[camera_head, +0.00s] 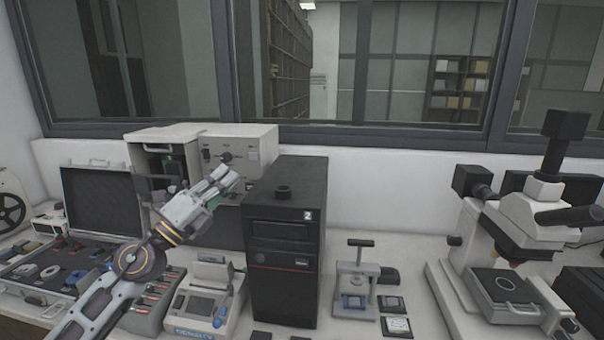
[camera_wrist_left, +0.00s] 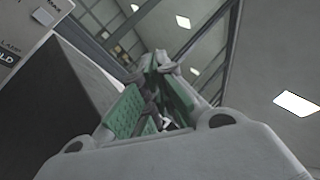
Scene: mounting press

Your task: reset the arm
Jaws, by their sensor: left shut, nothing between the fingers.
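My left arm comes in from the lower left in the head view. Its gripper (camera_head: 226,178) is raised in front of the beige instrument box, left of the black tower. The fingers are together with nothing between them. In the left wrist view the green-padded fingers (camera_wrist_left: 162,72) meet near their tips, with ceiling lights behind. The mounting press (camera_head: 355,282) stands on the bench right of the black tower, with a small blue-grey piece at its base. My right gripper does not show.
The black tower (camera_head: 287,240) stands close to the right of my left gripper. The beige box (camera_head: 240,148) is behind it. An open tool case (camera_head: 100,200) lies at left. A microscope (camera_head: 535,215) stands at right. Small dark squares (camera_head: 392,304) lie near the press.

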